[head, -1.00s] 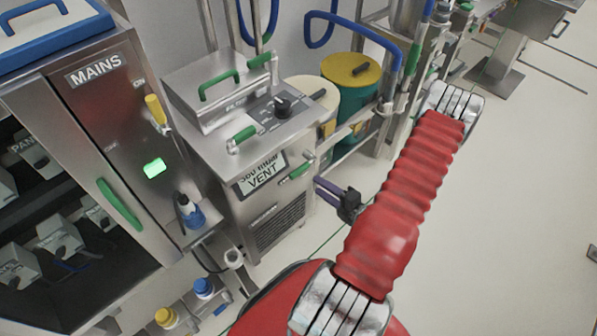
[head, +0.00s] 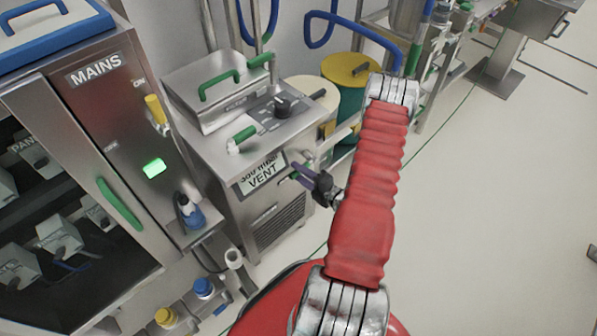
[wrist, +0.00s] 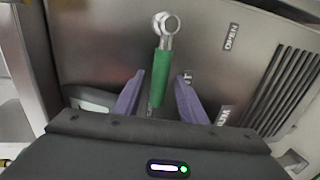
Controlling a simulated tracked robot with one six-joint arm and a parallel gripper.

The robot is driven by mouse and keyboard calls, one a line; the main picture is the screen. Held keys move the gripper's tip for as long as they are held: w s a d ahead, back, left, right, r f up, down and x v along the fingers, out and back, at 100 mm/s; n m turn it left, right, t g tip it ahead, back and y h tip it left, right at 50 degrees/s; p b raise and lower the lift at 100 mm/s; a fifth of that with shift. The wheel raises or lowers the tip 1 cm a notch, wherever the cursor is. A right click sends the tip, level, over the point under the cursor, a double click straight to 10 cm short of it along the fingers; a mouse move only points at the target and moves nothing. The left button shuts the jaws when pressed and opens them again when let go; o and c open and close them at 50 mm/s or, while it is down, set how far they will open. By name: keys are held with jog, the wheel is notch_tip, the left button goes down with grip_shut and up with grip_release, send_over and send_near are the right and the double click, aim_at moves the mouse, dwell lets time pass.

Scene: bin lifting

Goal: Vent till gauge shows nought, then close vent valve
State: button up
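The vent valve's green-handled lever (wrist: 160,78) stands on the metal front of the cabinet, with a round metal pivot at its upper end in the wrist view. My gripper (wrist: 156,82) is open, its two purple fingers on either side of the green grip with gaps showing. In the head view my gripper (head: 299,172) is at the cabinet's right front edge, beside the VENT label (head: 262,174), and mostly hides the lever. An OPEN label (wrist: 231,37) is right of the pivot; another label, lower down, is partly cut off. No gauge can be made out.
The MAINS cabinet (head: 95,69) with a lit green light stands left of the vent cabinet (head: 214,150). A yellow-lidded drum (head: 345,68) stands behind. Slotted vents (wrist: 285,85) are right of the lever. The floor (head: 480,220) to the right is clear.

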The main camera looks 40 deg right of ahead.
jog(key=shift+w+f, duration=0.1)
jog(key=shift+w, duration=0.45)
jog(key=shift+c, duration=0.5)
grip_shut()
jog(key=shift+d, duration=0.15)
jog(key=shift+s+f, duration=0.1)
